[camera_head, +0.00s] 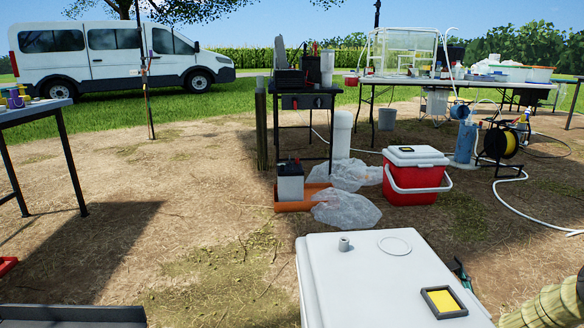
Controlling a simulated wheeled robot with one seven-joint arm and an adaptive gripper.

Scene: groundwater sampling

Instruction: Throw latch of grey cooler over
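A large box with a pale grey-white lid (365,277) stands close in front of me at the bottom, cut off by the frame edge. It may be the grey cooler, but its front and sides are mostly hidden and I cannot make out a latch. On its lid are a small grey cylinder (344,243), a thin white ring (394,246) and a dark-framed yellow square (443,301). A red cooler with a white lid (411,182) stands farther back, its white handle hanging across the front. My gripper is not in view.
A dark green-handled object (461,273) is beside the pale lid's right edge. A straw-coloured bundle (550,307) fills the lower right corner. Clear plastic bags (345,211) and an orange tray (281,204) lie beyond.

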